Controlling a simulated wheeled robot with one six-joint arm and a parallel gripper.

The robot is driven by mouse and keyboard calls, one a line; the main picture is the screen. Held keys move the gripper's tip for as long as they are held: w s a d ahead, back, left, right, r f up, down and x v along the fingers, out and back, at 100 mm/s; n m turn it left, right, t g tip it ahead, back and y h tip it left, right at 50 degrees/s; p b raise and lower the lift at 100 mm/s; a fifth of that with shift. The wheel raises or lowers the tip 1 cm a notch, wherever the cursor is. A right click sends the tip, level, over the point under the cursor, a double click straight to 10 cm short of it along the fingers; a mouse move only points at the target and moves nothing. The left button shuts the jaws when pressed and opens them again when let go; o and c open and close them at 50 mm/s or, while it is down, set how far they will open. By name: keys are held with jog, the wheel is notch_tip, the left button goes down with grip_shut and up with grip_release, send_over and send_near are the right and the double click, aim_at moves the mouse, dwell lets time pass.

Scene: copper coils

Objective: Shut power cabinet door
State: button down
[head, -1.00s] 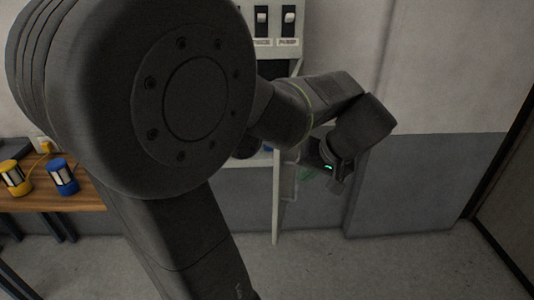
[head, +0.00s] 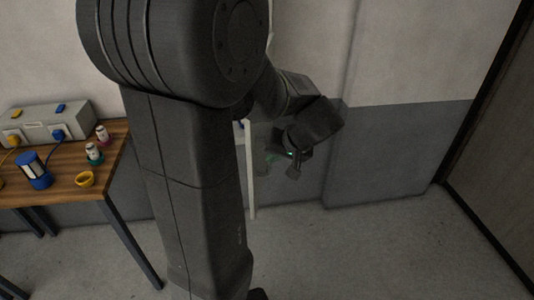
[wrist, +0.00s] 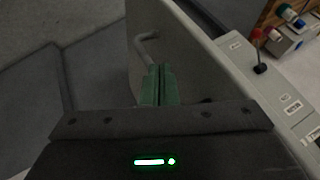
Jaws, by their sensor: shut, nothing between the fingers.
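The power cabinet door (wrist: 195,62) shows in the wrist view as a grey panel, standing open from the cabinet front (wrist: 235,48). A grey bar handle (wrist: 146,46) is on its left face. My gripper (wrist: 157,82) is shut and empty, its green fingers in front of the door's handle side. I cannot tell whether they touch the door. In the head view my gripper (head: 291,163) is low, just right of the pale upright door edge (head: 250,170). My arm hides most of the cabinet and door there.
A wall (head: 390,150) stands behind my gripper. Grey floor (head: 370,245) is clear at right.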

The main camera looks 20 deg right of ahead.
jog(key=shift+w+a, duration=0.45)
jog(key=shift+a, duration=0.4)
jog(key=shift+a, duration=0.1)
